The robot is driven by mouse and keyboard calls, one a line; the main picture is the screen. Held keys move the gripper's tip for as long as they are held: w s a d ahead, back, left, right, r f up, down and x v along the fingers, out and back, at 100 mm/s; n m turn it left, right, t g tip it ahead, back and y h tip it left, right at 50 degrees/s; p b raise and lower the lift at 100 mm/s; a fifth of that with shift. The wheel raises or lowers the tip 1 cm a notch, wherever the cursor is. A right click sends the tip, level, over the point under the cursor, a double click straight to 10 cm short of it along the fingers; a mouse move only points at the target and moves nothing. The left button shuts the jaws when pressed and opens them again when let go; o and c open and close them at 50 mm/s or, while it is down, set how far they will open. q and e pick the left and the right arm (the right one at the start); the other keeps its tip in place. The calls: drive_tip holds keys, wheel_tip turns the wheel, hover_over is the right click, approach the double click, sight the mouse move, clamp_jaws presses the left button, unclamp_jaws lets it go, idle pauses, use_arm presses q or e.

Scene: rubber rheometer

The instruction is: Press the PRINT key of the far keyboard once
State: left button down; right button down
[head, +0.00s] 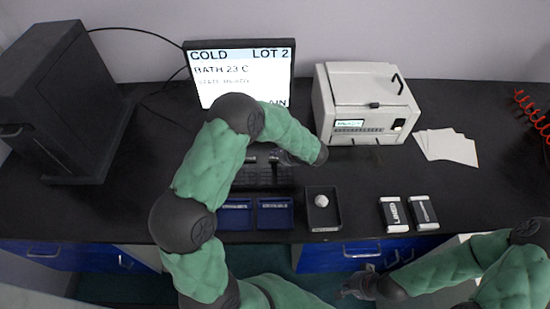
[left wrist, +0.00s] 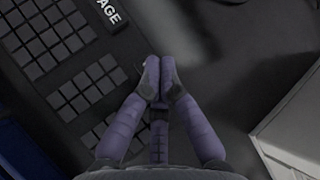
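A dark keyboard (head: 262,180) lies in front of the monitor in the head view, largely hidden by my left arm. The left wrist view shows blocks of dark keys (left wrist: 75,90) and a label ending in "AGE" (left wrist: 111,13). I cannot read a PRINT key. My left gripper (left wrist: 158,78) has its fingertips together and nothing visible between them. It is over the keyboard's right edge in the wrist view; I cannot tell whether it touches. In the head view the left gripper (head: 283,160) is partly hidden. My right gripper (head: 355,287) is low, in front of the bench.
The monitor (head: 240,68) reads "COLD LOT 2" and "BATH 23 C". A white instrument (head: 366,105) stands right of it. Blue trays (head: 235,226), a black tray (head: 322,228) with a pale lump and two packets (head: 392,214) are along the front. A black cabinet (head: 65,110) stands left.

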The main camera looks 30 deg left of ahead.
sight(276, 160)
use_arm(q)
drive_tip(key=shift+f, duration=0.1)
idle(0.8)
drive_tip(key=shift+f+b, duration=0.3)
drive_tip(key=shift+b, duration=0.25)
drive_tip(key=shift+f+b, duration=0.45)
drive_tip(key=shift+b, duration=0.05)
idle(0.6)
drive_tip(key=shift+r, duration=0.15)
drive_tip(key=shift+r+p, duration=0.4)
drive_tip(key=shift+r, duration=0.3)
drive_tip(key=shift+r+p, duration=1.4)
drive_tip(key=shift+r, duration=1.1)
